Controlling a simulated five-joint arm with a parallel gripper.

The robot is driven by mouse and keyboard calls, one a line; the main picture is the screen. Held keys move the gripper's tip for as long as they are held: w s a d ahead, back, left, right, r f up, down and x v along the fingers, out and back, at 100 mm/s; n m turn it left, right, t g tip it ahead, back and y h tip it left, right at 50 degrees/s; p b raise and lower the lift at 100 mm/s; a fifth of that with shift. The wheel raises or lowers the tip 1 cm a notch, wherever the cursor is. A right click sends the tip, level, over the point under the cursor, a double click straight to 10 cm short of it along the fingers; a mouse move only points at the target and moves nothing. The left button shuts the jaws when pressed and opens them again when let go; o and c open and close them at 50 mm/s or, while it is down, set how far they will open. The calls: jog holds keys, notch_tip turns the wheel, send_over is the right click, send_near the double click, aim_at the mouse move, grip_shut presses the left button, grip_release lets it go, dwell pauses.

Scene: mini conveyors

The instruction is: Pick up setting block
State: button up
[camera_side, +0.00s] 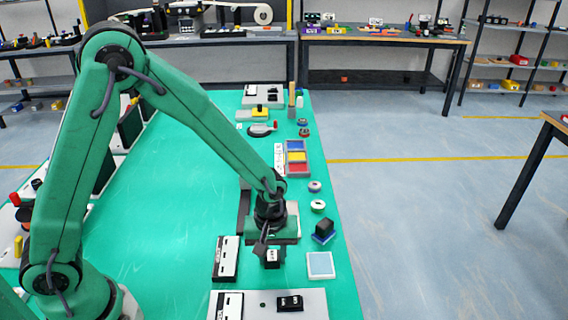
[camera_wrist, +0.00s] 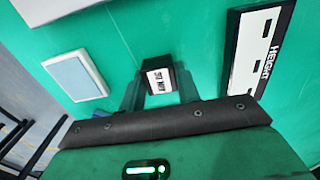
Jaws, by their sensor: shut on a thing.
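The setting block (camera_side: 272,258) is a small black block with a white label, and it shows in the side view below my wrist. In the wrist view the block (camera_wrist: 160,81) has a label that seems to read "50 MM". My gripper (camera_side: 265,251) points down at it. In the wrist view my gripper (camera_wrist: 160,91) has one finger on each side of the block, shut on it. The block's lower part is hidden, and I cannot tell whether it touches the table.
A black plate with a white face marked "Height" (camera_side: 226,259) lies left of the block. A pale blue square tile (camera_side: 320,265) lies to the right, with a black-and-blue block (camera_side: 324,231) behind it. A grey panel (camera_side: 262,305) lies in front. The green table (camera_side: 165,205) is clear at left.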

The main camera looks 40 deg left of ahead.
aim_at(273, 254)
jog(key=shift+r, duration=0.15)
jog(key=shift+r, duration=0.45)
notch_tip(273, 254, up, 3)
jog(key=s+d+r, duration=0.6)
jog(key=s+d, duration=0.1)
jog(key=s, duration=0.2)
jog(key=shift+d+r, duration=0.25)
jog(key=shift+r, duration=0.15)
jog(key=shift+w, duration=0.2)
